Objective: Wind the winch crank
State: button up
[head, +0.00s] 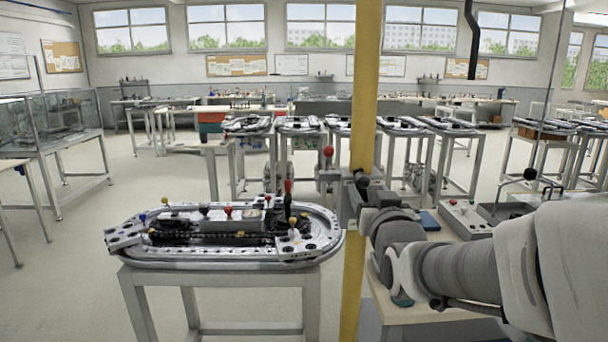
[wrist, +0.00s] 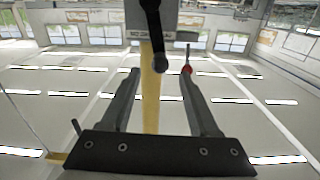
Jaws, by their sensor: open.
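A yellow post (head: 361,90) stands in front of me and carries a grey winch housing (head: 345,198). In the wrist view the housing (wrist: 190,18) is at the top, with a dark crank arm (wrist: 151,22) ending in a rounded black knob (wrist: 160,63). My gripper (wrist: 160,71) is open, its two fingers on either side of the knob. Whether either finger touches it I cannot tell. A red-knobbed lever (head: 328,152) stands left of the post; its red knob (wrist: 187,70) shows by the right fingertip. In the head view my wrist hides most of the gripper.
An oval track unit (head: 190,262) with levers and knobs rests on a stand at left front. A bench (head: 440,312) with a control box (head: 465,215) lies under my arm at right. More track tables (head: 300,125) stand behind.

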aim_at(360, 176)
jog(key=w, duration=0.9)
jog(key=shift+w+p, duration=0.25)
jog(key=shift+p, duration=0.1)
grip_shut()
dwell(1.0)
